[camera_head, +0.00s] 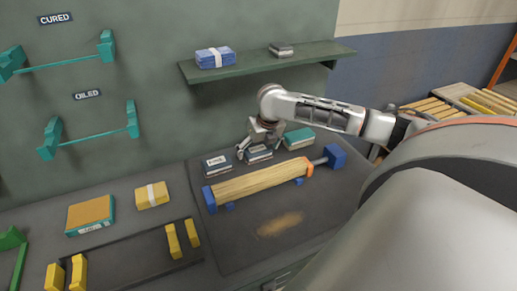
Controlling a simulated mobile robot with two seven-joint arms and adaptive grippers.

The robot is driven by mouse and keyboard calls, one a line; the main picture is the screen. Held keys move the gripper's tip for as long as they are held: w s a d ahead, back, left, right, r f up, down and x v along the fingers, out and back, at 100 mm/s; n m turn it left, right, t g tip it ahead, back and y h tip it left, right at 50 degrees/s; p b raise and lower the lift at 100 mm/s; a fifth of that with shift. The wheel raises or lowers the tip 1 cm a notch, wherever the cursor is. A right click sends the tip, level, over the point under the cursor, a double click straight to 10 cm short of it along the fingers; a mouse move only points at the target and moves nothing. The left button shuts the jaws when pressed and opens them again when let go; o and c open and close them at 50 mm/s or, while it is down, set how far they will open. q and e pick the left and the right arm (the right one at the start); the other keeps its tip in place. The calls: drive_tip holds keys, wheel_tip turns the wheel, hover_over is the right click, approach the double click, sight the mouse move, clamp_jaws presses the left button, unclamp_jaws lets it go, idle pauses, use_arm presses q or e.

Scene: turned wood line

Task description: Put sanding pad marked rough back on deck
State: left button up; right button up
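Three small block-like pads stand in a row on the dark bench mat (255,262). They are a grey one with a pale label (215,166), a dark grey one with a pale label (258,156) and a green-topped one (298,138). The labels are too small to read, so I cannot tell which is marked rough. My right gripper (260,148) is pointed down at the middle pad, its fingers spread to either side of it. I cannot tell whether they press on it. The pad appears to be at mat level. My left gripper is out of view.
A wooden bar (258,184) lies in a blue clamp just in front of the pads. A wall shelf (270,62) holds a blue bundle (216,58) and a grey block (281,50). Yellow and orange blocks lie at left. My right arm covers the right side.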

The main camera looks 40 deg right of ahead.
drive_tip(key=shift+r, duration=0.25)
drive_tip(key=v, duration=0.7)
drive_tip(key=shift+r, duration=0.25)
drive_tip(key=shift+s+a+f, duration=0.1)
